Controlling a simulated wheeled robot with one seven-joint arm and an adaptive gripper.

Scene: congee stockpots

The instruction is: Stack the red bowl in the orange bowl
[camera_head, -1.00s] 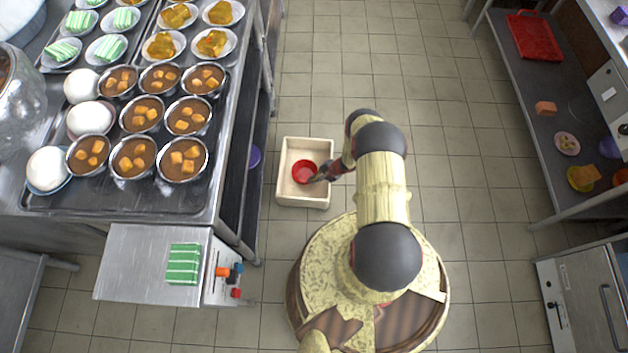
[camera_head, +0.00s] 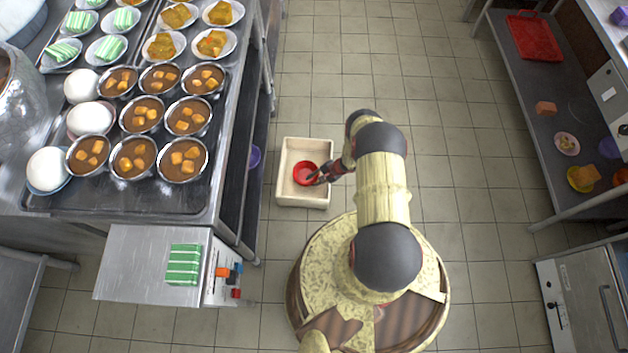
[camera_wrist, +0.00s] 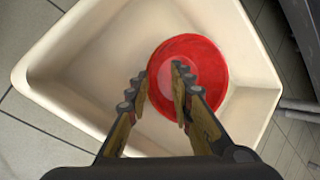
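The red bowl (camera_head: 303,170) sits inside a cream, open-topped bin on the floor. It also shows in the wrist view (camera_wrist: 205,60). My gripper (camera_head: 318,175) is over the bin at the bowl's right side in the head view. In the wrist view my gripper (camera_wrist: 160,74) has its fingers apart, one over the bowl's inside and one just outside its rim. Contact with the rim cannot be told. No clear orange bowl shows; a yellow-orange dish (camera_head: 574,184) with an orange piece in it is on the right shelf, and an orange item (camera_head: 621,175) is partly cut off.
The cream bin (camera_head: 284,195) has walls around the bowl. A steel counter (camera_head: 225,130) with bowls of food stands at left. A dark shelf (camera_head: 545,125) at right holds a red tray (camera_head: 534,38) and small dishes.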

